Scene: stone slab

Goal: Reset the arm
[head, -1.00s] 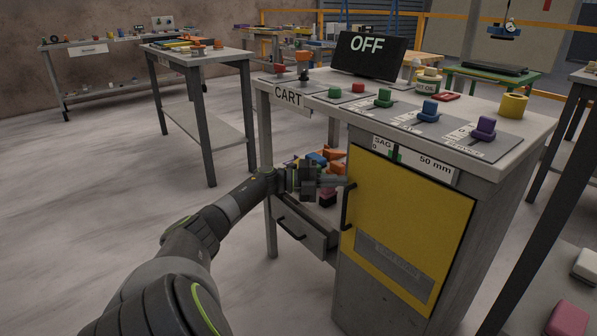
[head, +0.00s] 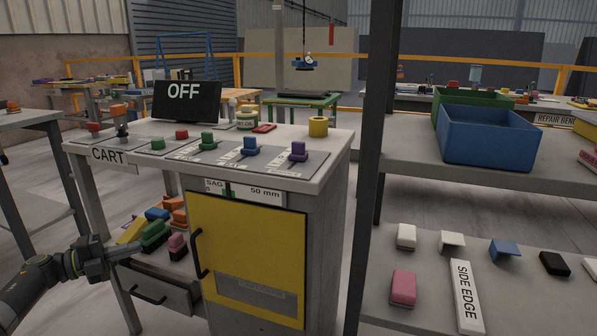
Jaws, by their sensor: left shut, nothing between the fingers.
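My left gripper (head: 128,251) is at the lower left of the head view, shut and empty, with its arm coming in from the left. It is in front of the cart (head: 330,165), left of the black handle (head: 198,254) on the cart's yellow door (head: 248,235). A clear gap shows between the gripper and that handle. The yellow door looks closed. Below the gripper is a grey drawer (head: 172,297) with a black handle. My right gripper is not in view.
Coloured blocks (head: 155,233) lie behind the gripper, under the cart top. The cart top carries coloured sliders (head: 251,146) and a display (head: 187,101) reading OFF. At the right stands a shelf with a blue bin (head: 490,137) and a "SIDE EDGE" sign (head: 466,297).

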